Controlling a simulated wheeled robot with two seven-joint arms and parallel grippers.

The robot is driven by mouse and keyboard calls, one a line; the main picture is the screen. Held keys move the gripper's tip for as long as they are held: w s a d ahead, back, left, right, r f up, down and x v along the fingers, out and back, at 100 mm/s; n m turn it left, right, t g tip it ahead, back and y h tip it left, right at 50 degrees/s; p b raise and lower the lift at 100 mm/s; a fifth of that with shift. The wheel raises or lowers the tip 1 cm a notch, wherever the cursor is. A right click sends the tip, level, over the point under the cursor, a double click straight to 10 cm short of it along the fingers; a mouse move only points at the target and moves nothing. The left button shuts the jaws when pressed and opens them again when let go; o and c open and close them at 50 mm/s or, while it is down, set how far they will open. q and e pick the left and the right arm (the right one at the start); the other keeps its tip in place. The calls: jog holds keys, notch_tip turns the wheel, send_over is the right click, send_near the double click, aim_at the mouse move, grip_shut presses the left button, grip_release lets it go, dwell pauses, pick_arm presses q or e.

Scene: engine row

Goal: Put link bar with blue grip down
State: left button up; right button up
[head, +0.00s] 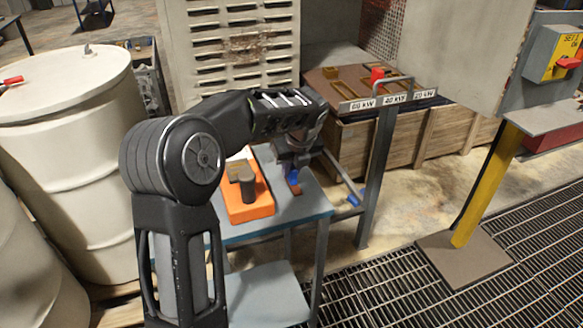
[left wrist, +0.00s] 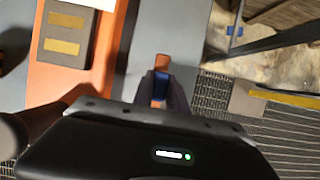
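The link bar (left wrist: 162,61) shows a copper end and a blue grip in the left wrist view. In the head view its blue grip (head: 292,174) is over the grey cart top (head: 311,201). My left gripper (left wrist: 160,90) points down with its fingers on either side of the blue grip, and appears shut on it. In the head view the left gripper (head: 294,163) is low over the cart. I cannot tell whether the bar touches the top. My right gripper is not in view.
An orange tray (head: 253,212) with a dark block (head: 248,187) sits left of the bar. A grey post (head: 377,170) and a lever with a blue end (head: 354,198) stand right. White drums (head: 70,130) are at left. A yellow post (head: 483,190) is further right.

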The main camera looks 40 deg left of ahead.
pick_arm(q)
jog(key=o, duration=0.5)
jog(key=shift+c, duration=0.2)
jog(key=shift+r, duration=0.1)
jog(key=v, duration=1.2)
dwell(0.3)
